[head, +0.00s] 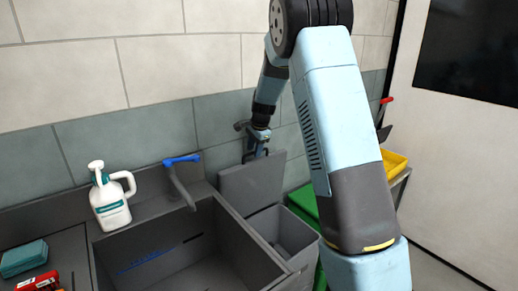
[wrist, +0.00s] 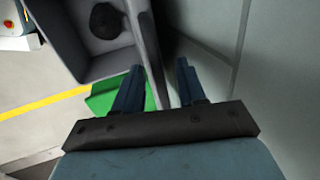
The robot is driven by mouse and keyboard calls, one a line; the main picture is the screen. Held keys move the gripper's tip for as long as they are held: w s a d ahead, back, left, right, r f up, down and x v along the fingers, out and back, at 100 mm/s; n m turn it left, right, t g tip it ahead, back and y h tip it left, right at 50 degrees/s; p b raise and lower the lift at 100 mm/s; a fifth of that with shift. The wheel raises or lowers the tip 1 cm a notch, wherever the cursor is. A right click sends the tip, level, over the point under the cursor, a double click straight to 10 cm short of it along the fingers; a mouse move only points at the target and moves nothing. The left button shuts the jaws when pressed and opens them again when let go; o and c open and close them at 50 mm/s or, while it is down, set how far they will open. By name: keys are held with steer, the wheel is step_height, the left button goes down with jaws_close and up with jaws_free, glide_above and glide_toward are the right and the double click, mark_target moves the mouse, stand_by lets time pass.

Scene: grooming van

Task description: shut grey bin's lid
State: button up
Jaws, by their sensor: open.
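The grey bin (head: 287,232) stands to the right of the sink in the head view. Its lid (head: 252,184) is open and stands upright at the back, near the wall. My gripper (head: 254,153) is at the lid's top edge, pointing down. In the wrist view my gripper (wrist: 160,66) is open, with a grey panel that looks like the lid (wrist: 146,45) running edge-on between the two fingers. I cannot tell whether either finger touches it. The bin's inside (wrist: 90,62) shows left of the panel, with a dark round shape in it.
A grey sink (head: 190,245) with a blue-handled tap (head: 180,180) is left of the bin. A white jug (head: 110,200) stands behind it. A green bin (wrist: 118,95) is beside the grey bin. A yellow tray (head: 394,164) is at right. The tiled wall is close behind.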

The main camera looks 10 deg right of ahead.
steer(key=c, duration=0.7)
jaws_close()
